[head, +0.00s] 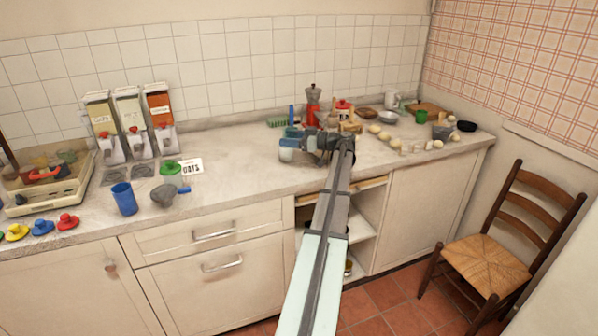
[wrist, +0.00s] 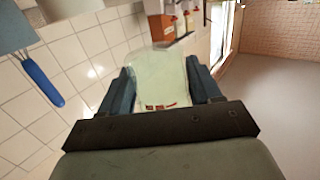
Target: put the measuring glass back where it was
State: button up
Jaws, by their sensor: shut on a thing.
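The measuring glass (wrist: 160,80) is pale and see-through with red marks, and sits between the two dark fingers in the wrist view. In the head view it shows as a small pale shape (head: 287,150) at the left end of my gripper (head: 292,144). My gripper is shut on it, over the middle of the counter (head: 240,170). I cannot tell from the head view whether the glass touches the counter. My gripper hides part of it.
A moka pot (head: 312,104) stands behind my gripper. Counter between card and gripper is clear.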

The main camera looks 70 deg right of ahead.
jog(key=w+a+h, duration=0.1)
jog(key=w+a, duration=0.3)
jog(key=a, duration=0.4)
jog(key=m+g+h, duration=0.5)
jog(key=m+h, duration=0.5)
jog(key=h, duration=0.4)
send_over(297, 172)
jog(key=shift+s+a+f, duration=0.1)
jog(key=shift+a+f, duration=0.05)
jog(key=shift+f, duration=4.65)
jog(key=shift+f, duration=0.15)
jog(key=o, duration=1.2)
jog(key=shift+o, duration=0.2)
jog(key=v, duration=1.2)
jog(key=shift+s+r, duration=0.1)
jog(key=shift+r, duration=0.2)
